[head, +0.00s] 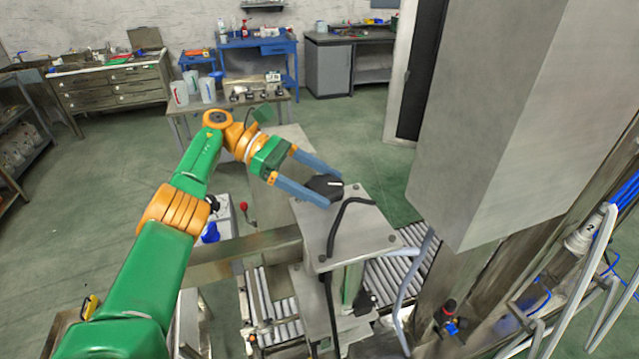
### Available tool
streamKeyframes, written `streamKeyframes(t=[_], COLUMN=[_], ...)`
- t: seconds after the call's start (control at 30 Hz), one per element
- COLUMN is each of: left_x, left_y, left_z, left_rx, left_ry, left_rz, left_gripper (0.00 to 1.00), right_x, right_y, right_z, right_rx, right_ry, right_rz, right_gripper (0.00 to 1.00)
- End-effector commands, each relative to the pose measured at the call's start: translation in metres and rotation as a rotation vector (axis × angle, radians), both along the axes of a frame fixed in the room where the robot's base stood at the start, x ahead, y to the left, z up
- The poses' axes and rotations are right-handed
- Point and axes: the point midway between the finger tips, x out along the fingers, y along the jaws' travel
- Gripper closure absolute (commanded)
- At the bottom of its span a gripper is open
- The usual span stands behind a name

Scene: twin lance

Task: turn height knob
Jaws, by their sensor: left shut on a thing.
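The height knob (326,186) is a black knob with a pale mark, on top of a grey metal box (355,243). My left gripper (334,188) reaches in from the left, with its two blue-grey fingers on either side of the knob. It is shut on the knob, and the near finger hides part of the knob's side. My right gripper does not show.
A black cable (336,222) curves over the box top beside the knob. A large grey column (490,130) stands close on the right. Roller conveyors (400,270) lie below the box. Workbenches (110,85) stand at the back, with open green floor between.

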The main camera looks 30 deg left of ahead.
Motion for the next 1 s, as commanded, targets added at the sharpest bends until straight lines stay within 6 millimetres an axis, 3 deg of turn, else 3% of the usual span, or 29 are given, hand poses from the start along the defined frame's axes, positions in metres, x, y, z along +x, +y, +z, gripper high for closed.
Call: streamKeyframes(t=[0.3, 0.33, 0.37, 0.67, 0.8, 0.87, 1.0], left_x=[-0.001, -0.001, -0.001, 0.0, 0.0, -0.004, -0.021], left_y=[0.0, 0.0, 0.0, 0.0, -0.001, -0.003, -0.011], left_z=[-0.003, -0.003, -0.003, 0.004, 0.029, 0.025, 0.045], left_rx=[0.004, 0.004, 0.004, 0.001, 0.003, 0.005, 0.008], left_ry=[0.009, 0.009, 0.009, 0.003, 0.002, -0.001, -0.005], left_rz=[-0.003, -0.003, -0.002, -0.002, -0.003, -0.005, -0.005], left_gripper=[0.68, 0.04, 0.0, 0.0, 0.0, 0.0, 0.0], right_x=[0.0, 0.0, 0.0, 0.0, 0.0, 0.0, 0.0], right_y=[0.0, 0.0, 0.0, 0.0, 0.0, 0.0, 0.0], right_z=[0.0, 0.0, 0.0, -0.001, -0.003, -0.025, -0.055], right_rx=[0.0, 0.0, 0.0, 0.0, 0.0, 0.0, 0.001], right_ry=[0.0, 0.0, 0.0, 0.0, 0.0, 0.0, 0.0], right_rz=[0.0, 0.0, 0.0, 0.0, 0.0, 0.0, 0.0], right_gripper=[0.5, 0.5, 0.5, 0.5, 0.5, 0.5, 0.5])
